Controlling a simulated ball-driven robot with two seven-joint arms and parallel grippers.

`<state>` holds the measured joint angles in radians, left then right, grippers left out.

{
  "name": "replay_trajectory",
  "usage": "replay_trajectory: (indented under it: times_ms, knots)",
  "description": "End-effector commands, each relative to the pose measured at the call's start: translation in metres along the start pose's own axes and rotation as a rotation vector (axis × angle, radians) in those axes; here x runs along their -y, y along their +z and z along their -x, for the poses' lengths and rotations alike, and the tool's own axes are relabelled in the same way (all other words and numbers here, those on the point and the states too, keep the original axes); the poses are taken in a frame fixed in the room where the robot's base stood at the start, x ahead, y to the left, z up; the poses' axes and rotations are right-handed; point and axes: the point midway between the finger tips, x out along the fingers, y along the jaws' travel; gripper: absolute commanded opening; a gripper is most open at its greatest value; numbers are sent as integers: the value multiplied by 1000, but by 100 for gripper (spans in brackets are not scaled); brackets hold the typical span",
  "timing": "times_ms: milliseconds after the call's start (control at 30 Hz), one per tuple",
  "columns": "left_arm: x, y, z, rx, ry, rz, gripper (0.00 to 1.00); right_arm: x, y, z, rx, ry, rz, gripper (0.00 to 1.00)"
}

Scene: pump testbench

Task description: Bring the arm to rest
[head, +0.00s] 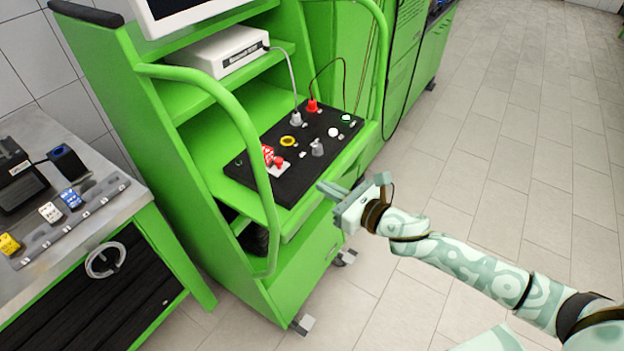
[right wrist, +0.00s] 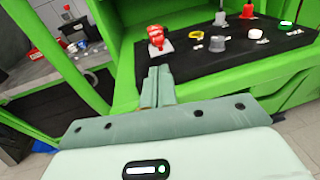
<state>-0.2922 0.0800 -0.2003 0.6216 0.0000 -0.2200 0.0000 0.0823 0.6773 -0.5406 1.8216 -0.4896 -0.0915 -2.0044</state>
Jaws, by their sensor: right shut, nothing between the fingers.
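My right arm (head: 460,255) reaches in from the lower right of the head view. My right gripper (head: 328,188) is shut and empty in front of the black control panel (head: 262,188), near its front edge. In the right wrist view the shut fingers (right wrist: 157,86) point at the panel, just below the red switch (right wrist: 156,38). The red switch also shows in the head view (head: 271,157). A grey knob (head: 317,147) stands on the panel beyond the gripper. I cannot tell whether the fingertips touch the panel edge. My left gripper is not in view.
The green testbench (head: 215,210) has a tubular rail (head: 250,140) and a white box (head: 218,50) on a shelf. Red (head: 312,106) and grey plugs with cables stand on the panel. A metal workbench (head: 130,190) with small parts is at left. Tiled floor (head: 500,150) at right is clear.

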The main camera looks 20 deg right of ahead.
Motion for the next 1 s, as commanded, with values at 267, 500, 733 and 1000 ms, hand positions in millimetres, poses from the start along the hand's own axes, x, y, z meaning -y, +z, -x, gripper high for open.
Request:
replay_trajectory:
  times_ms: [267, 500, 733, 1000]
  knots:
    - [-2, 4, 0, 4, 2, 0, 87, 0, 0, 19, 0, 1, 0, 0]
    - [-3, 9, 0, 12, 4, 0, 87, 0, 0, 19, 0, 0, 1, 0]
    - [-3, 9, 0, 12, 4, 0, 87, 0, 0, 19, 0, 0, -1, 0]
    - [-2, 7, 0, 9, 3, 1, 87, 26, -32, 21, -55, -83, -511, 0]
